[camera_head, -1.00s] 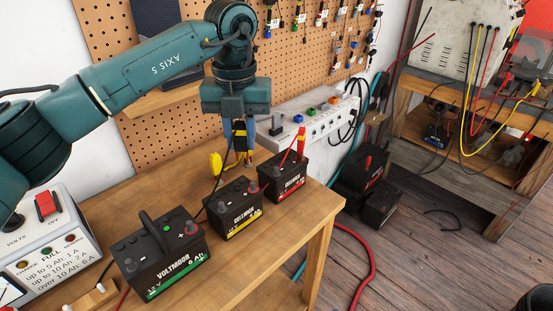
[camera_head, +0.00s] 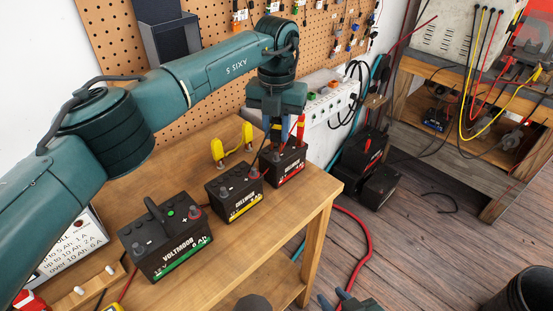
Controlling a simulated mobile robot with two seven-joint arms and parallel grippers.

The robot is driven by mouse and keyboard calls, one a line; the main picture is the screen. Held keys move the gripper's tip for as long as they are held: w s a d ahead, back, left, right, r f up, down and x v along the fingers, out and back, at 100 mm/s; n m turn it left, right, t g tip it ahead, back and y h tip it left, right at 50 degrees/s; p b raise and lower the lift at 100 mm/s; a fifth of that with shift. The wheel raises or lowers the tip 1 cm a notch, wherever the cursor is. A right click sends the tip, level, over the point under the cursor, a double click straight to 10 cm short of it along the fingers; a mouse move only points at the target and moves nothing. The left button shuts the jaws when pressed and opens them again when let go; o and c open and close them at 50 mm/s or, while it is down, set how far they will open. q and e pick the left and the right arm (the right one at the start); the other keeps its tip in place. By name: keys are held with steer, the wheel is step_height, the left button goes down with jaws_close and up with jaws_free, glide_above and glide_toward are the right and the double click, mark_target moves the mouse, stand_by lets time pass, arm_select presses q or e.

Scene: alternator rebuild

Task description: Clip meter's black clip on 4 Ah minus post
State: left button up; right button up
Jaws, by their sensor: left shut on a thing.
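Three black batteries stand in a row on the wooden bench: green-striped (camera_head: 168,245), yellow-striped (camera_head: 234,192) and red-striped (camera_head: 284,162). The Ah figures on the yellow-striped and red-striped ones are too small to read. A red clip (camera_head: 300,128) stands upright at the red-striped battery's far right post. My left gripper (camera_head: 277,138) points down over the left part of that battery, shut on a small dark clip mostly hidden between its fingers. I cannot tell whether the clip touches a post. My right gripper (camera_head: 334,297) is at the bottom edge, fingers apart and empty.
A yellow-ended stand (camera_head: 232,147) is on the bench behind the yellow-striped battery. A white power strip (camera_head: 330,112) runs behind the batteries. More batteries (camera_head: 378,188) are on the floor. The bench's front right is clear.

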mark_target(283, 158)
arm_select(q)
steer(key=shift+f, duration=0.15)
arm_select(e)
steer(key=shift+s+f, duration=0.25)
steer(key=shift+s, duration=0.15)
arm_select(q)
steer(key=shift+f+b, duration=0.5)
steer(key=shift+f, duration=0.65)
arm_select(e)
steer(key=shift+w+f, duration=0.2)
steer(key=shift+f, duration=0.4)
arm_select(q)
steer(key=o, duration=0.8)
